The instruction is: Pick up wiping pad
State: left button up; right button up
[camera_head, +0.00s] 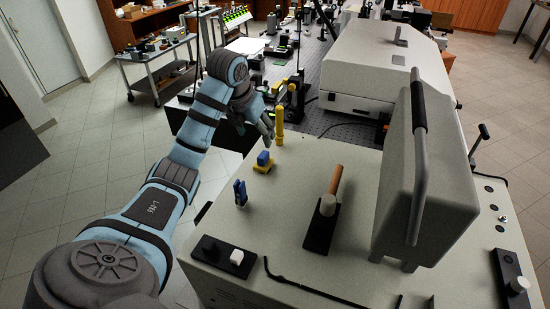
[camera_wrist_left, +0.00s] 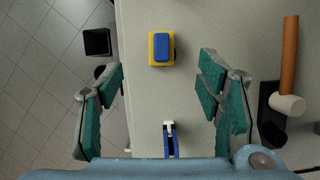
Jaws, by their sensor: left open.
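The wiping pad appears to be the small yellow block with a blue top (camera_head: 263,162) on the pale bench top, near its left edge. It also shows in the left wrist view (camera_wrist_left: 161,48), lying flat just beyond the fingertips and between their lines. My left gripper (camera_head: 258,130) is above the bench's far left edge, apart from the pad. In the left wrist view its two green-padded fingers (camera_wrist_left: 160,72) are spread wide with nothing between them. My right gripper is not in view.
A blue clip-like item (camera_head: 240,193) stands nearer than the pad. A yellow post (camera_head: 279,125) stands behind it. A wooden-handled mallet (camera_head: 328,205) rests on a black holder to the right. A large grey hinged lid (camera_head: 428,170) stands further right.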

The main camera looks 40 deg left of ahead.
pick_arm(q)
jog(key=f, duration=0.5)
jog(key=shift+s+a+f, duration=0.15)
jog(key=shift+a+f, duration=0.2)
jog(key=w+f, duration=0.1)
jog(key=f, duration=0.1)
jog(key=w+f, duration=0.3)
jog(key=f, duration=0.1)
jog(key=shift+w+p, duration=0.2)
jog(key=shift+p, duration=0.1)
jog(key=shift+s, duration=0.3)
jog(key=shift+c, duration=0.7)
jog(key=c, duration=1.1)
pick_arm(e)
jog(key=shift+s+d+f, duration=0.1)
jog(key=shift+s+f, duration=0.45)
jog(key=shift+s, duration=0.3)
pick_arm(q)
notch_tip(320, 180, up, 15)
notch_tip(320, 180, up, 5)
jog(key=p, duration=0.2)
send_over(262, 156)
jog(key=shift+w+a, duration=0.1)
jog(key=shift+w, duration=0.25)
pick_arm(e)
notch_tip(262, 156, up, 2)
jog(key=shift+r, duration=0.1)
